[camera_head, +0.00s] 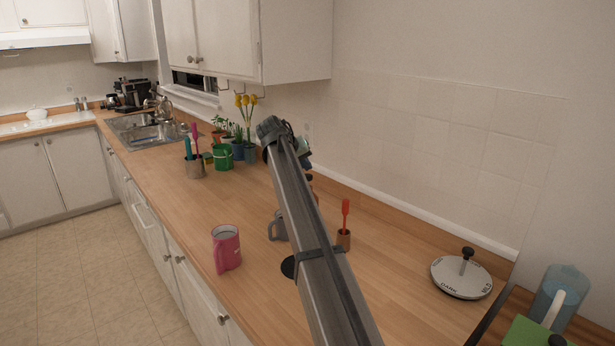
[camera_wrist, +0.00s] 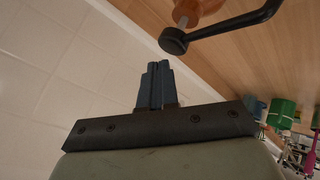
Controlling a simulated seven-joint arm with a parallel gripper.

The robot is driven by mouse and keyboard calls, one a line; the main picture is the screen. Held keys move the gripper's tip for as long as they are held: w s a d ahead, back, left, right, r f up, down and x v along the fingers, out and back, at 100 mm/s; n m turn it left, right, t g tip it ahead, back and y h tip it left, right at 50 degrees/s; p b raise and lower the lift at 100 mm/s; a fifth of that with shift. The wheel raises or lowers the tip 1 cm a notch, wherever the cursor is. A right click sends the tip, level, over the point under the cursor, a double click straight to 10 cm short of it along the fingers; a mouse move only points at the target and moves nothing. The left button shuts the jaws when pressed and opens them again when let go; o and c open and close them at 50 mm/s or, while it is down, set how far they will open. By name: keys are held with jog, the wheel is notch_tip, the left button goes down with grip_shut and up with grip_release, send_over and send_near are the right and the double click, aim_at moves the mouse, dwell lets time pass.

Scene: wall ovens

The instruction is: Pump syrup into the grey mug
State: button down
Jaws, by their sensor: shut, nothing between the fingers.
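The grey mug (camera_head: 277,228) stands on the wooden counter in the head view, partly hidden behind my arm. In the wrist view, a black pump top with a bent spout (camera_wrist: 175,41) sits on an amber-brown part (camera_wrist: 194,10), cut off by the top edge. In the head view, a dark and reddish piece shows just right of my arm; I cannot tell how much of the bottle it is. My gripper (camera_wrist: 155,68) is shut and empty. Its fingertips appear just below the pump top in the wrist picture, with a small gap between them.
A pink mug (camera_head: 226,248) stands near the counter's front edge. A copper cup (camera_head: 343,239) with a red-handled tool is right of my arm. A round dial plate (camera_head: 461,277) lies farther right. Potted plants (camera_head: 222,156) stand towards the sink. The counter's right-middle is clear.

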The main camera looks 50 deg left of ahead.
jog(key=shift+f, duration=1.5)
dwell(1.6)
jog(key=shift+r, duration=1.6)
jog(key=shift+r, duration=2.5)
